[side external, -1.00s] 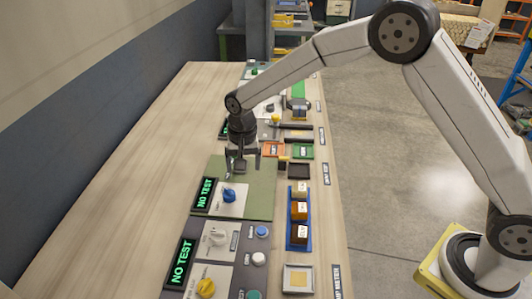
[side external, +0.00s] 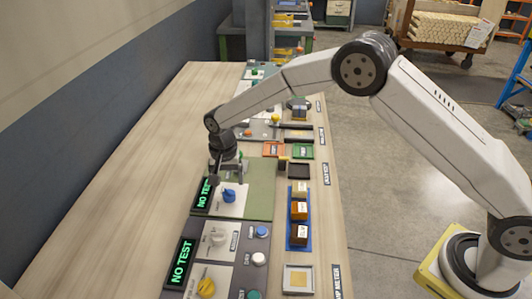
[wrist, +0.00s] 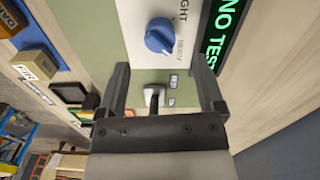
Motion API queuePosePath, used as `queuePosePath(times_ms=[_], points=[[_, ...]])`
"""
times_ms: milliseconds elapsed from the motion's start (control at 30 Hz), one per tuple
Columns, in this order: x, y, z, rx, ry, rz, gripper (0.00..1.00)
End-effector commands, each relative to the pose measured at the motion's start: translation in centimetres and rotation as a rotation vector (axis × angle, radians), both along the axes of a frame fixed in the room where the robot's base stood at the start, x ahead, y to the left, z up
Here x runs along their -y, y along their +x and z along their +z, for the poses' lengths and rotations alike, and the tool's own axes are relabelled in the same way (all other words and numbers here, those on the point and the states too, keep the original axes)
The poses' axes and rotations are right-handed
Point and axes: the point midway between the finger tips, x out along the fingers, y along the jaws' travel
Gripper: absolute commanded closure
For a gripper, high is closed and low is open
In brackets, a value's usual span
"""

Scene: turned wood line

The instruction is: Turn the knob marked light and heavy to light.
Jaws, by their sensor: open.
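The blue knob (wrist: 160,36) sits on a white plate in the wrist view, with LIGHT and HEAVY printed beside it. A pale line on the knob appears to point toward HEAVY. In the side view the blue knob (side external: 229,196) stands on the green panel. My gripper (side external: 226,176) is above the panel, just behind the knob, and does not touch it. In the wrist view the fingers of my gripper (wrist: 161,82) are spread with nothing between them, and the knob lies beyond the fingertips.
A green-lit NO TEST display (wrist: 222,32) is beside the knob plate. A small black lever switch (wrist: 154,95) stands on the panel. Nearer panels hold a white knob (side external: 218,237) and a yellow knob (side external: 206,287). A blue tray (side external: 290,240) holds wooden blocks. The table's left side is clear.

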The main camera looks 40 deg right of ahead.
Motion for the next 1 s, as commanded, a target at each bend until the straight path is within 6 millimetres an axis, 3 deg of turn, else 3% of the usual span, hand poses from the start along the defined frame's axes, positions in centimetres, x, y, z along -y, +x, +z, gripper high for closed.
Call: queuePosePath(times_ms=[400, 800, 1000], points=[[0.0, 0.0, -4.6, 0.001, -0.001, 0.0, 0.13], [0.0, 0.0, -5.2, 0.002, 0.0, 0.0, 0.13], [0.0, 0.0, -5.1, 0.002, 0.0, 0.0, 0.77]])
